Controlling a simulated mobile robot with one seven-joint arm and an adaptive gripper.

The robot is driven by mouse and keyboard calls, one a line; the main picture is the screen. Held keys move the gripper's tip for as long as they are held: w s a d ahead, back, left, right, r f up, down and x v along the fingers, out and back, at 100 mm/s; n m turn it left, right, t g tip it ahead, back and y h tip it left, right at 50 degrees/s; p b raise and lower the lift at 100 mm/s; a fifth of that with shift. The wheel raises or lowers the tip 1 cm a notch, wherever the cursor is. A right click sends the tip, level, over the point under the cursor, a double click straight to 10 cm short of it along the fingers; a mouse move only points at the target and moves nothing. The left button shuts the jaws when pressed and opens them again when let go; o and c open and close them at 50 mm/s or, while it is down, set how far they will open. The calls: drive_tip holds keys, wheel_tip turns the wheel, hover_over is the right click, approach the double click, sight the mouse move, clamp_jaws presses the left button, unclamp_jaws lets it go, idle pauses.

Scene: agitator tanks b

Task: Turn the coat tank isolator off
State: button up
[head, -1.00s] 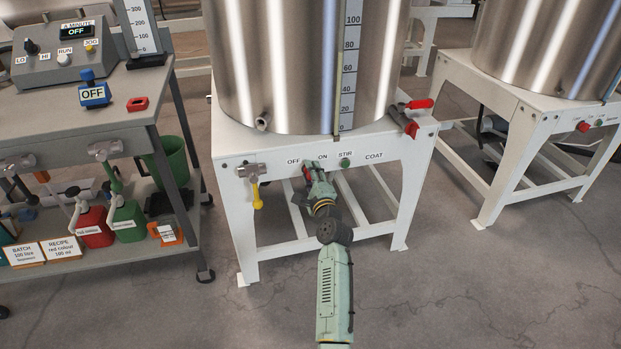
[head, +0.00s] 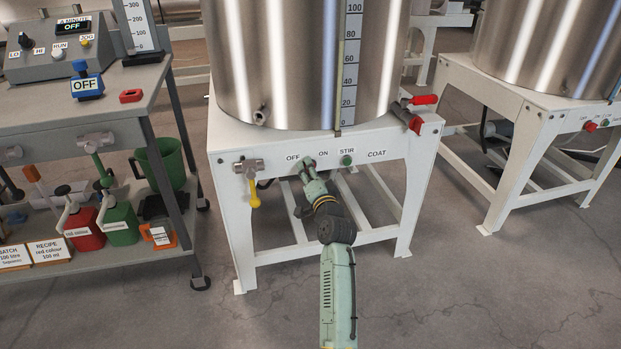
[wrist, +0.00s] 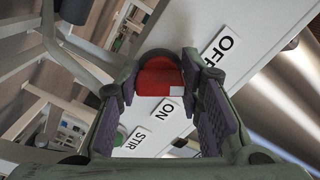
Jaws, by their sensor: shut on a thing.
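The coat tank (head: 290,70) is a steel vessel on a white stand (head: 230,150) labelled COAT. Its isolator is a red knob (wrist: 158,78) on the stand's front rail, between the OFF label (wrist: 222,45) and the ON label (wrist: 165,112). A small white mark shows on the knob's lower right in the wrist view. My gripper (wrist: 158,85) is shut on the red knob, with a dark padded finger on either side. In the head view my gripper (head: 307,168) hides most of the knob.
A green STIR button (head: 347,160) sits just right of the knob. A tap with a yellow handle (head: 254,190) hangs at the rail's left. A red-handled valve (head: 424,99) is at the right corner. A bench (head: 130,100) stands left, another tank stand (head: 500,110) right.

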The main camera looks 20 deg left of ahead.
drive_tip(key=shift+f+n+b, duration=0.1)
drive_tip(key=shift+n+b, duration=0.55)
drive_tip(key=shift+n, duration=0.45)
drive_tip(key=o, duration=1.2)
drive_tip(key=shift+c, duration=0.2)
wheel_tip(320, 180, up, 10)
drive_tip(key=shift+r, duration=0.1)
